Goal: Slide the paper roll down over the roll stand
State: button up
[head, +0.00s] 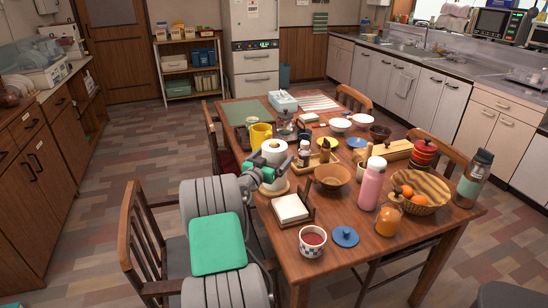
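The white paper roll (274,149) is upright near the left edge of the table, its dark core opening facing up. My gripper (267,173) is at the roll's near left side, against or just in front of its lower part. The fingers overlap the roll, and I cannot tell whether they are closed on it. A round wooden base (283,191), which looks like the roll stand's, shows below the roll. The stand's post is not visible. The gap between the roll's bottom and the base is hidden by my gripper.
A yellow mug (260,135) stands behind the roll. Small bottles (304,153) on a tray and a brown bowl (332,175) are to its right. A napkin holder (291,208) and a cup (312,241) are nearer. A chair (137,235) stands at the left.

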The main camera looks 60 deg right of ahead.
aim_at(269, 162)
jog(key=a, duration=0.8)
jog(key=shift+w, duration=0.1)
jog(key=shift+d, duration=0.1)
